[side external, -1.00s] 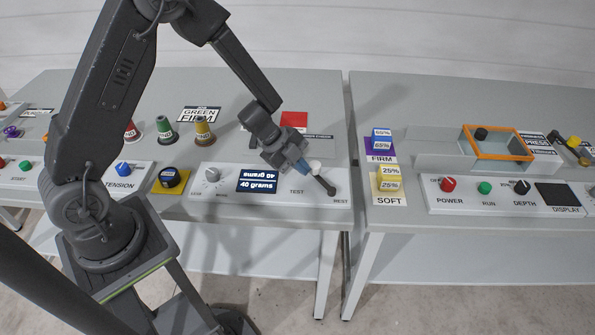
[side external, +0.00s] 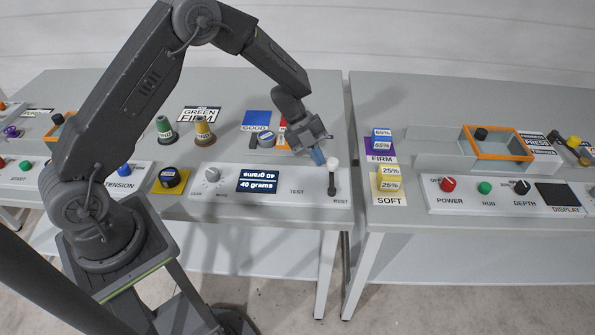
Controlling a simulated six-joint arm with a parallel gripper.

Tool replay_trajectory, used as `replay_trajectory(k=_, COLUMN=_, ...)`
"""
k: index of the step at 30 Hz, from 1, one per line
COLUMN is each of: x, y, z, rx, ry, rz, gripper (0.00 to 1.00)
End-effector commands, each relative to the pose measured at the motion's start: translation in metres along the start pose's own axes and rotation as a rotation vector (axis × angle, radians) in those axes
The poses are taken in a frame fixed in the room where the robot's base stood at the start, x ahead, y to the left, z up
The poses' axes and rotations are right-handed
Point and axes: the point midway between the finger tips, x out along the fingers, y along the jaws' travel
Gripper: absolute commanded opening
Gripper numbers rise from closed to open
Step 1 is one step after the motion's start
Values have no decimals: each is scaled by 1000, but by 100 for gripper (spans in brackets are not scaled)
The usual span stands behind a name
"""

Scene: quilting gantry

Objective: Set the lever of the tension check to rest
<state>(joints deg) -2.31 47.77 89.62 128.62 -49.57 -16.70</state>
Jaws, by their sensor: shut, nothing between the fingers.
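The tension check is a pale panel (side external: 215,199) on the left bench with a dark display (side external: 258,181) reading "40 grams" and a grey knob (side external: 212,174). Its lever (side external: 331,178) has a dark shaft and a white knob at the top. The lever stands about upright in the picture at the panel's right end, above the REST label (side external: 341,201) and right of the TEST label (side external: 297,191). My gripper (side external: 318,158) is shut and empty, close to the left of the white knob. I cannot tell whether they touch.
Behind the panel are a blue GOOD card (side external: 257,119), a red card (side external: 284,123) and a dark, blue-topped piece (side external: 265,138). Green and yellow cones (side external: 164,128) stand further left. To the right, past a gap between benches, are the FIRM and SOFT blocks (side external: 390,176).

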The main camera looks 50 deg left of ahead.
Motion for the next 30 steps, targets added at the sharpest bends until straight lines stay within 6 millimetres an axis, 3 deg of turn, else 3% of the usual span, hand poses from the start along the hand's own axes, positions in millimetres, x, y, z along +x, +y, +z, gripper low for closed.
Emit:
replay_trajectory(k=20, x=-1, y=1, z=1, rx=-3, ry=-4, rz=-4, gripper=0)
replay_trajectory(k=27, x=-22, y=36, z=4, rx=-7, ry=-2, rz=-2, gripper=0)
replay_trajectory(k=30, x=-47, y=32, z=5, rx=1, ry=-5, rz=-6, gripper=0)
